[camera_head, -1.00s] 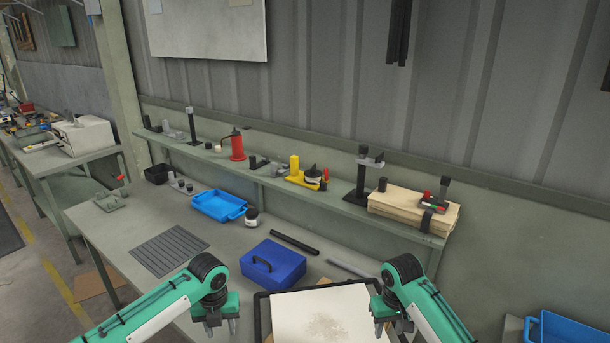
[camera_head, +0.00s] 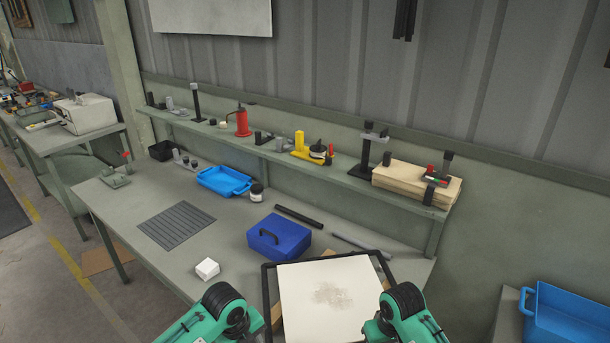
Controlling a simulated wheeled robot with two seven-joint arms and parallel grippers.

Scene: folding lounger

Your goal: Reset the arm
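My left arm (camera_head: 226,314) enters at the bottom, its green and black wrist joint low in the picture. My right arm (camera_head: 405,310) enters at the bottom right, beside the right edge of a pale panel. The fingers of both grippers are out of the picture, so I cannot see whether they hold anything. The pale panel (camera_head: 310,280) has a speckled brownish patch and lies in a black frame (camera_head: 267,290) between the two arms.
A grey bench (camera_head: 125,205) carries a white block (camera_head: 207,268), a blue case (camera_head: 279,238), a blue tray (camera_head: 224,181) and a slatted grey mat (camera_head: 176,226). A shelf (camera_head: 340,178) with tools runs along the back. A blue bin (camera_head: 568,320) stands at the lower right.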

